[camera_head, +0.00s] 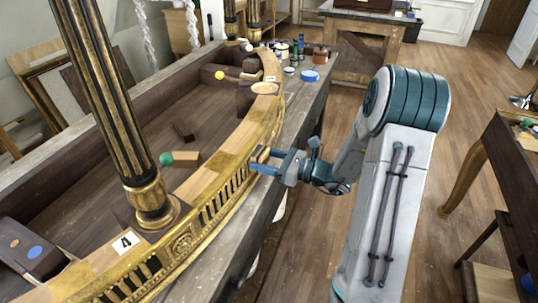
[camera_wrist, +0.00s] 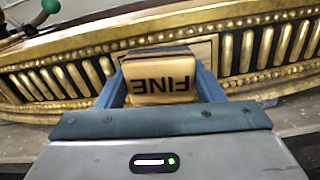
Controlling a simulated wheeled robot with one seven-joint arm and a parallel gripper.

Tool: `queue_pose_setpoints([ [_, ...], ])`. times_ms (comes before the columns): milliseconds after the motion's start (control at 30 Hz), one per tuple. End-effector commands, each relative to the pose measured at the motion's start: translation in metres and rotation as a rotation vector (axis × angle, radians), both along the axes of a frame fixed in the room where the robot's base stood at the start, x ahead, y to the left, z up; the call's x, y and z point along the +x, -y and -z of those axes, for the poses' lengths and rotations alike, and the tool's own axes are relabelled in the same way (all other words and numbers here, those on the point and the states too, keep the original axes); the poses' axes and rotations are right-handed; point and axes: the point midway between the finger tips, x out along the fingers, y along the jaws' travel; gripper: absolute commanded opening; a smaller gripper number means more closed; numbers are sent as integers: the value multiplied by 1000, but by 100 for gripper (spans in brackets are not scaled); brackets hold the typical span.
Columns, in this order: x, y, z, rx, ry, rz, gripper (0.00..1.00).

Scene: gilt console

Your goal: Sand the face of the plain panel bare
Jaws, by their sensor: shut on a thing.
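My gripper (camera_head: 264,161) is at the curved front of the gilt console, near the middle of the head view. It is shut on a tan sanding block (camera_wrist: 162,82) marked FINE, which reads upside down in the wrist view. The block's dark far side is close against the console front; whether it touches cannot be told. The plain panel (camera_wrist: 204,50) shows as a strip of light wood beside the block, between gilt fluted stretches. The block hides most of the panel, so the state of its face is mostly hidden.
A black and gilt column (camera_head: 105,95) rises from the console's curved wooden rim (camera_head: 190,182). A green-ended tool (camera_head: 178,158) and a dark block (camera_head: 183,132) lie inside the frame. Jars and a blue lid (camera_head: 310,76) stand on the far bench.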

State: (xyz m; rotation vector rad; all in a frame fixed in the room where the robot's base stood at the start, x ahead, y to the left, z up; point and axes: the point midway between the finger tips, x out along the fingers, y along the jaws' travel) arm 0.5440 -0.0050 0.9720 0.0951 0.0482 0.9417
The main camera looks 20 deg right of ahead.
Motion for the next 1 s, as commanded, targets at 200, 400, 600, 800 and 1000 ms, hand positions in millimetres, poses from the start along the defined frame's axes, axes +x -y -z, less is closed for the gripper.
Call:
queue_pose_setpoints([
  [200, -7, -6, -1, 1, 1, -4, 43],
  [400, -14, -11, -1, 2, 0, -5, 43],
  [600, -29, -20, -1, 1, -1, -4, 43],
  [800, -33, -21, 0, 1, 1, -1, 43],
  [1000, -34, -19, 0, 1, 1, 1, 43],
])
